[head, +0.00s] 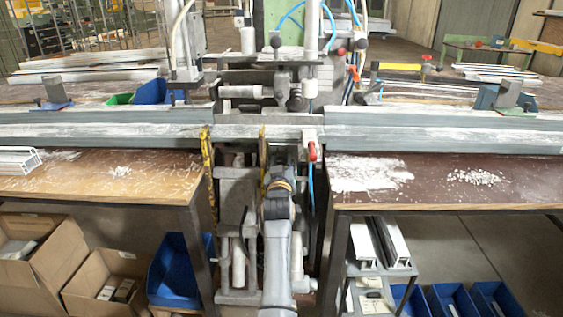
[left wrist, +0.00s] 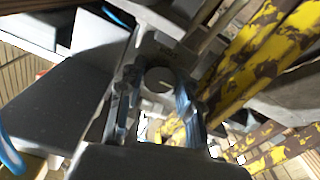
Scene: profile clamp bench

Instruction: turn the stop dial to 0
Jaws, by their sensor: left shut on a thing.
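The stop dial (left wrist: 160,79) is a round grey knob between my left gripper's fingers in the left wrist view. A short pale mark shows on its face, tilted. I cannot read any number or scale around it. My left gripper (left wrist: 156,92) is shut on the dial, one finger on each side. In the head view, my left arm rises from the bottom centre and my left gripper (head: 281,160) reaches the front of the clamp machine. My own gripper and arm hide the dial there. My right gripper is not in view.
Worn yellow bars (left wrist: 262,55) stand close to the right of the gripper in the left wrist view. A red-handled valve (head: 312,152) with a blue hose is just right of the gripper. Wooden bench tops (head: 110,178) flank the machine, with grey profile rails (head: 440,133) behind.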

